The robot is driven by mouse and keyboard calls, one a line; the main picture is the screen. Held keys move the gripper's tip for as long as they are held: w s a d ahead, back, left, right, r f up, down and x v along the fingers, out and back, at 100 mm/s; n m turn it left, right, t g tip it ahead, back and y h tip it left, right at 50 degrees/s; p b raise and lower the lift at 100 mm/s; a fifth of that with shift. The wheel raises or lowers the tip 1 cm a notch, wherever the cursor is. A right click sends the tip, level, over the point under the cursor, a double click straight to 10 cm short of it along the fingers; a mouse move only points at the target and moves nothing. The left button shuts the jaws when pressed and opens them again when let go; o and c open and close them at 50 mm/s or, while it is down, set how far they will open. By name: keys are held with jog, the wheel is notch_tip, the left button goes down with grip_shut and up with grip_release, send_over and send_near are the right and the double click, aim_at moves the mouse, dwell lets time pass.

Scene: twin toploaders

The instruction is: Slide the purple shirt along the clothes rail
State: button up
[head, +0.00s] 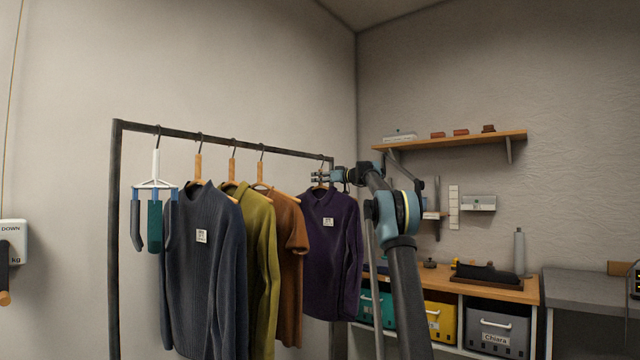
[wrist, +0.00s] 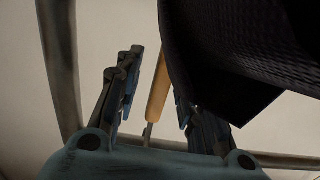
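The purple shirt (head: 335,265) hangs from the clothes rail (head: 285,151) near its right end, beside the right post. My gripper (head: 316,177) is at the top of the purple shirt, just below the rail at the hanger's neck. In the wrist view my gripper (wrist: 155,95) has its two fingers apart, with the wooden hanger (wrist: 158,90) between them. Gaps show on both sides of the hanger, so the fingers do not look closed on it. The dark cloth of the shirt (wrist: 235,45) fills the upper right and partly hides the right finger.
A brown shirt (head: 289,235), an olive shirt (head: 262,265) and a blue-grey sweater (head: 205,270) hang to the left. A white clip hanger (head: 155,183) with small items hangs at the far left. A wall shelf (head: 455,141) and a bench (head: 500,291) with bins stand at right.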

aim_at(334, 186)
jog(key=shift+v, duration=3.95)
jog(key=shift+v, duration=5.05)
jog(key=shift+f, duration=0.1)
